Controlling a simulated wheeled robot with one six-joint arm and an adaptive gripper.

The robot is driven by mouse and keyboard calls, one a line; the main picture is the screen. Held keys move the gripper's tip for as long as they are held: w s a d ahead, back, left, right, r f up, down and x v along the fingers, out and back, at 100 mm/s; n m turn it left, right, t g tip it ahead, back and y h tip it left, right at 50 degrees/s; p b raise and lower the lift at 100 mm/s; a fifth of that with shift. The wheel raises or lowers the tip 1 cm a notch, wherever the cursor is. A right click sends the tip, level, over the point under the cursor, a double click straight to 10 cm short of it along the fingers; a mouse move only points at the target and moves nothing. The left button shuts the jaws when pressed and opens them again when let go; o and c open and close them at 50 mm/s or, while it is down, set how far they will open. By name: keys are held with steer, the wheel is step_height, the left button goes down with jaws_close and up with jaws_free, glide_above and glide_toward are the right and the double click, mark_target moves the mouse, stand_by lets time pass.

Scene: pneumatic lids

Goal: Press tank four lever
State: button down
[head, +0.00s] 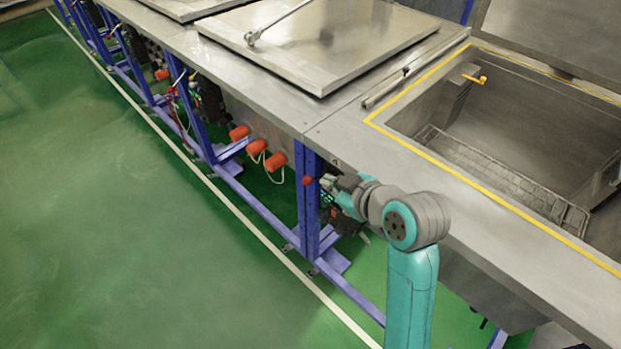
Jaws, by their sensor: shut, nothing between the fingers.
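A lever with a round red knob (308,181) shows in front of a blue post under the front edge of the steel counter. I take it for the tank lever. My gripper (327,188) is shut and empty, just right of the red knob. I cannot tell whether it touches the knob. My teal and grey arm hides part of the area behind it. An open tank (520,150) with a yellow-lined rim is at the right, with a wire basket inside. A dark mark that may be a number is on the counter's front face above my gripper.
A closed steel lid (320,45) with a handle lies left of the open tank. Orange plugs (257,147) and blue posts line the counter's underside. The green floor (120,240) at the left is clear, beyond a white line.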

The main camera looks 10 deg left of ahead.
mark_target(310, 180)
steer(key=shift+w, duration=0.1)
steer(key=x, duration=0.4)
steer(key=f+x, duration=0.1)
steer(key=x, duration=0.3)
steer(key=d+x, duration=0.1)
steer(key=x, duration=0.3)
steer(key=shift+d+f, duration=0.1)
steer(key=shift+f, duration=0.7)
